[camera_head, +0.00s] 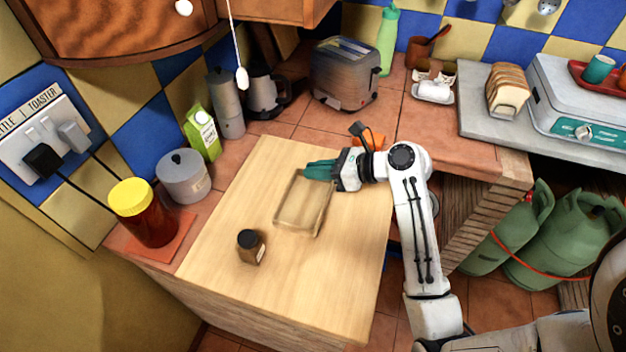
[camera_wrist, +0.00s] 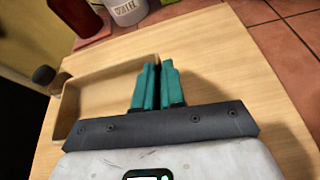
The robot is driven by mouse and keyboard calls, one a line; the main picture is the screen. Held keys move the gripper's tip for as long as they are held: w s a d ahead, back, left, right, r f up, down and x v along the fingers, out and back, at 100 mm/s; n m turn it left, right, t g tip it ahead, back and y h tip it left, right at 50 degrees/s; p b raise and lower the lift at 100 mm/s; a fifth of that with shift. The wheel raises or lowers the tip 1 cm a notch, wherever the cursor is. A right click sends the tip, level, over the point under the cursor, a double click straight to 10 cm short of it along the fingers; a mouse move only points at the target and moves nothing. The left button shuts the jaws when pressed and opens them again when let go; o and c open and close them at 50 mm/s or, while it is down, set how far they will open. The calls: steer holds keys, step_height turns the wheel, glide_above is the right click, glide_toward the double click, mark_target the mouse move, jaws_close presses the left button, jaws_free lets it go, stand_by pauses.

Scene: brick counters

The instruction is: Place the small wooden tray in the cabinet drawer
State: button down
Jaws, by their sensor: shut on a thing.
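The small wooden tray (camera_head: 290,230) lies on the light wooden counter top in the head view. It is rectangular, shallow and empty. My gripper (camera_head: 312,170) is at the tray's far right corner, with its teal fingers close together. In the wrist view, the fingers (camera_wrist: 156,85) are shut on the rim of the tray (camera_wrist: 100,80), which extends to the left of them. The fingers hide the stretch of rim between them. I cannot tell whether the tray is lifted off the counter. No cabinet drawer can be made out in either view.
A small dark jar (camera_head: 250,247) stands left of the tray. A yellow-lidded jar (camera_head: 141,212), a grey canister (camera_head: 183,177) and a green carton (camera_head: 203,133) line the left side. A toaster (camera_head: 345,73) stands behind. The wooden top (camera_head: 345,285) is clear in front.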

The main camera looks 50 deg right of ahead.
mark_target(314, 180)
steer(key=shift+w+f, duration=0.6)
steer(key=shift+f, duration=1.55)
steer(key=c, duration=1.2)
jaws_free()
steer(key=shift+s, duration=0.1)
